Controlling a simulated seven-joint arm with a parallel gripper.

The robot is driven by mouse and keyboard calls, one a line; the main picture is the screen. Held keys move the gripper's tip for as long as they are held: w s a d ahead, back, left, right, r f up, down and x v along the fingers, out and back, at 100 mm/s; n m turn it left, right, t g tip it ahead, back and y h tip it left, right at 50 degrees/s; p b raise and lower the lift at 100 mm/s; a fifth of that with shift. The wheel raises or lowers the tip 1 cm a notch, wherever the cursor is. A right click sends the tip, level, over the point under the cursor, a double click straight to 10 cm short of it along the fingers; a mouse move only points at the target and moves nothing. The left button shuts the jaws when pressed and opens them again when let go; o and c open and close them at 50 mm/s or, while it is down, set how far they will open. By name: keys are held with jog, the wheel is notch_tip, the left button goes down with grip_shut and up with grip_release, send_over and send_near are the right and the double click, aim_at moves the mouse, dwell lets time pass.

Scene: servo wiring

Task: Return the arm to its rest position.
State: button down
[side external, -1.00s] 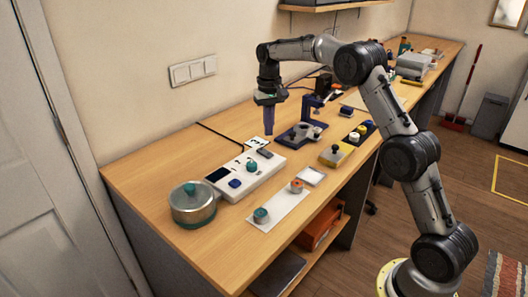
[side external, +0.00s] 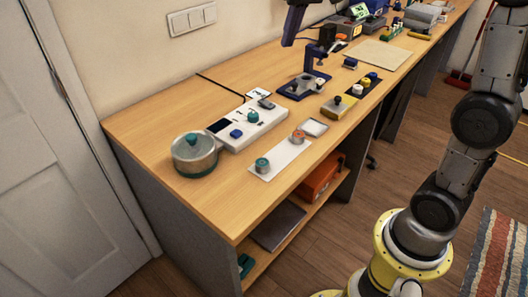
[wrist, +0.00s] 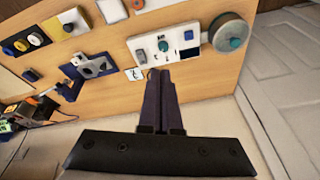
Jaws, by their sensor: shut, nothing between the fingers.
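My gripper (side external: 288,42) shows at the top of the side external view, its dark blue fingers pointing down, well above the bench. The rest of the hand is cut off by the frame's top edge. In the wrist view the two fingers (wrist: 159,74) lie together, shut with nothing between them. Below them in that view are the bench (wrist: 190,83) and the white control box (wrist: 168,43). The box's blue button and teal knob (side external: 253,116) show in the side external view. The gripper touches nothing visible.
A lidded pot (side external: 194,155) stands at the bench's left end. A white strip (side external: 280,158) with two knobbed parts lies near the front edge. A blue fixture stand (side external: 310,73) rises behind the middle. Air around the gripper looks clear.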

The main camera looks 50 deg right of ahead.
jog(key=s+a+n+t, duration=0.1)
jog(key=s+a, duration=0.2)
jog(key=s, duration=0.8)
jog(key=s+a+f+n+t, duration=0.1)
jog(key=s+a+f+n, duration=0.1)
jog(key=s+f, duration=0.9)
jog(key=shift+s+a+f+n, duration=0.15)
jog(key=shift+s+n, duration=0.25)
jog(key=shift+s, duration=0.65)
